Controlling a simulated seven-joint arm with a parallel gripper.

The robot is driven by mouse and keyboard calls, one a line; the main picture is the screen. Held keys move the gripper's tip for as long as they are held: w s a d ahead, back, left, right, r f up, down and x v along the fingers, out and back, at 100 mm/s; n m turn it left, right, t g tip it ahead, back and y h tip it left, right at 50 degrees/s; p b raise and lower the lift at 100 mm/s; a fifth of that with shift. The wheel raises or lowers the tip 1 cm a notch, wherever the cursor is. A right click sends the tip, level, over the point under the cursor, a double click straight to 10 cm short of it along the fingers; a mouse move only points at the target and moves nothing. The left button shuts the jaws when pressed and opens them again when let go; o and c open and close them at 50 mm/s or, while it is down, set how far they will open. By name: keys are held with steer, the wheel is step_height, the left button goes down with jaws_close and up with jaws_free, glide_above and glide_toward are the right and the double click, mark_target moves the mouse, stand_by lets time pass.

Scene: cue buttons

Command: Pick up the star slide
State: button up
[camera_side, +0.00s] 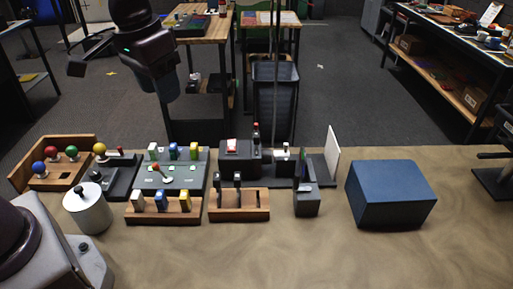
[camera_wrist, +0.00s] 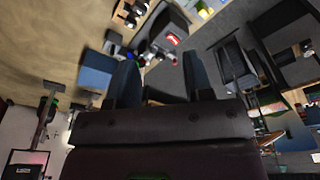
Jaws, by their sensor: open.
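I cannot make out a star mark on anything, so I cannot tell which piece is the star slide. Two dark upright pieces (camera_side: 237,181) stand in a slotted wooden rack (camera_side: 256,213) at the middle of the table. White, blue (camera_side: 159,199) and yellow pieces stand in another wooden rack (camera_side: 165,218) to its left. My gripper (camera_wrist: 162,78) is open, with its two dark fingers apart and nothing between them in the wrist view. In the side view my dark wrist is raised at upper left, well above and away from the racks.
A wooden box with coloured balls (camera_side: 52,181), a pale cylinder (camera_side: 88,210), a grey panel (camera_side: 180,177), a red-button box (camera_side: 240,158), a white upright plate (camera_side: 332,156) and a blue box (camera_side: 390,194) crowd the table. The table's front (camera_side: 230,260) is clear.

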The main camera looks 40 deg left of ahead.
mark_target(257, 134)
steer(key=w+d+f+n, duration=0.1)
steer(key=w+f+n, duration=0.2)
steer(key=w, duration=0.4)
steer(key=w+d+f+n+y, duration=0.1)
steer(key=w+f+n, duration=0.2)
steer(key=w, duration=0.3)
steer(key=w+d+f+n, duration=0.1)
steer(key=w+f+n, duration=0.15)
steer(key=w, duration=0.45)
steer(key=shift+g, duration=0.4)
steer(key=f, duration=0.5)
steer(key=a+f, duration=0.1)
steer(key=f, duration=0.1)
steer(key=shift+w+f, duration=0.2)
steer(key=shift+f, duration=0.05)
steer(key=shift+w+f, duration=0.2)
steer(key=shift+f, duration=1.25)
steer(key=shift+w+f, duration=0.15)
steer(key=shift+f, duration=1.3)
jaws_close()
